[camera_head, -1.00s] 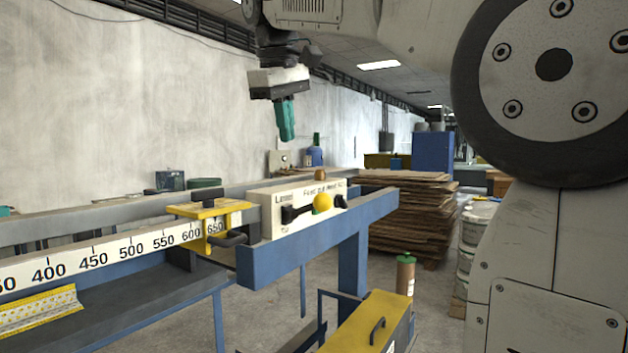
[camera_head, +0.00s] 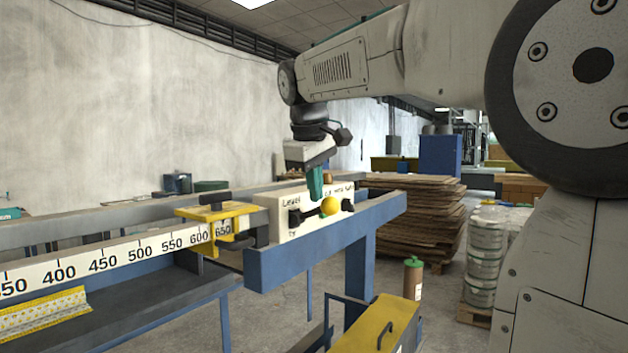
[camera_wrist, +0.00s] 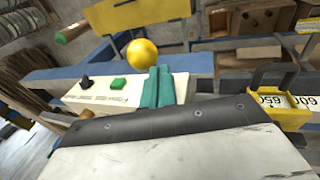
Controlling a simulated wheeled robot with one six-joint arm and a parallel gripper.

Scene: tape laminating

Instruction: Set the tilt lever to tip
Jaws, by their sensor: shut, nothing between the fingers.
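The control box (camera_head: 285,196) is white with printed labels and sits at the end of the blue rail. A yellow ball knob (camera_head: 330,206) stands out from its front, beside a black bar (camera_head: 302,216). The ball also shows in the wrist view (camera_wrist: 142,53). I cannot tell for sure which part is the tilt lever or its setting. My gripper (camera_head: 316,196) has teal fingers, shut and empty, pointing down just above and left of the ball. In the wrist view the fingers (camera_wrist: 157,76) appear right beside the ball; contact is unclear.
A yellow clamp (camera_head: 216,215) with black handles sits left of the box on the numbered scale (camera_head: 105,262). The blue rail (camera_head: 320,245) runs in front of the box. A yellow-topped case (camera_head: 370,325) stands below. Stacked brown sheets (camera_head: 415,215) stand behind.

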